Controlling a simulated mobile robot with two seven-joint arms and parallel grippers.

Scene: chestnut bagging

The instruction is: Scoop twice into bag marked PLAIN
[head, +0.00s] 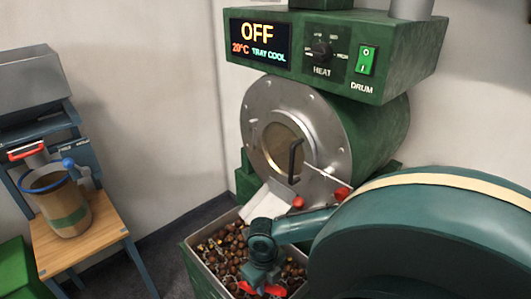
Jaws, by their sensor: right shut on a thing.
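An open brown bag (67,212) with a green band stands upright on a wooden-topped stand at the left; I cannot read any marking on it. Chestnuts (218,252) lie in a metal-rimmed tray (190,246) below the roaster. My right gripper (262,280) reaches down over the tray from the right. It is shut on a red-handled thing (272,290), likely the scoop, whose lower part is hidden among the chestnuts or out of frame. My left gripper is not in view.
The green roaster (385,125) stands behind the tray; its display reads OFF, 20°C, TRAY COOL. A grey-blue machine (35,90) with red and blue levers is behind the bag. The wooden stand (100,232) has bare room right of the bag. A green box (14,270) is lower left.

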